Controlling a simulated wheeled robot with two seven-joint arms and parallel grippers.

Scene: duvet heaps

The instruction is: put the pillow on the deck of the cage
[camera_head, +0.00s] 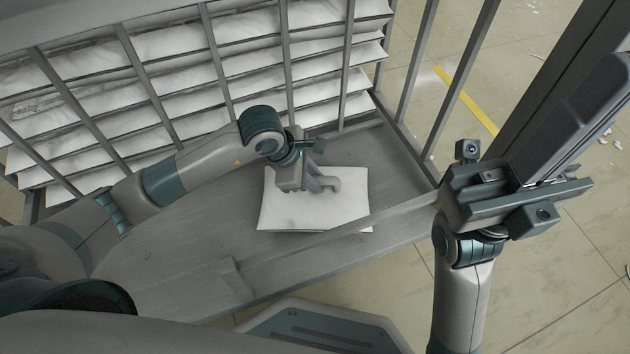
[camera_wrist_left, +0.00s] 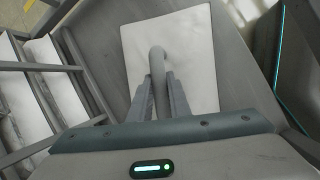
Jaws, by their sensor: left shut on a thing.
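The pillow (camera_head: 290,215) is a flat white rectangle on the grey deck (camera_head: 190,265) of the cage, near its right part. It also shows in the left wrist view (camera_wrist_left: 198,55). My left gripper (camera_head: 322,184) is over the pillow, pointing down at it. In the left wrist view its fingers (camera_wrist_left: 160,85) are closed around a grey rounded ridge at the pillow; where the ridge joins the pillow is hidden. The pillow looks flat on the deck, not visibly lifted. My right gripper (camera_head: 515,195) is raised outside the cage at the right; its jaw gap is not clear.
Slatted shelves (camera_head: 180,85) with several white flat bundles stand along the back of the cage. Grey upright bars (camera_head: 415,75) and a low rail (camera_head: 385,212) edge the deck. The deck left of the pillow is bare. Tiled floor with a yellow stripe (camera_head: 465,100) lies beyond.

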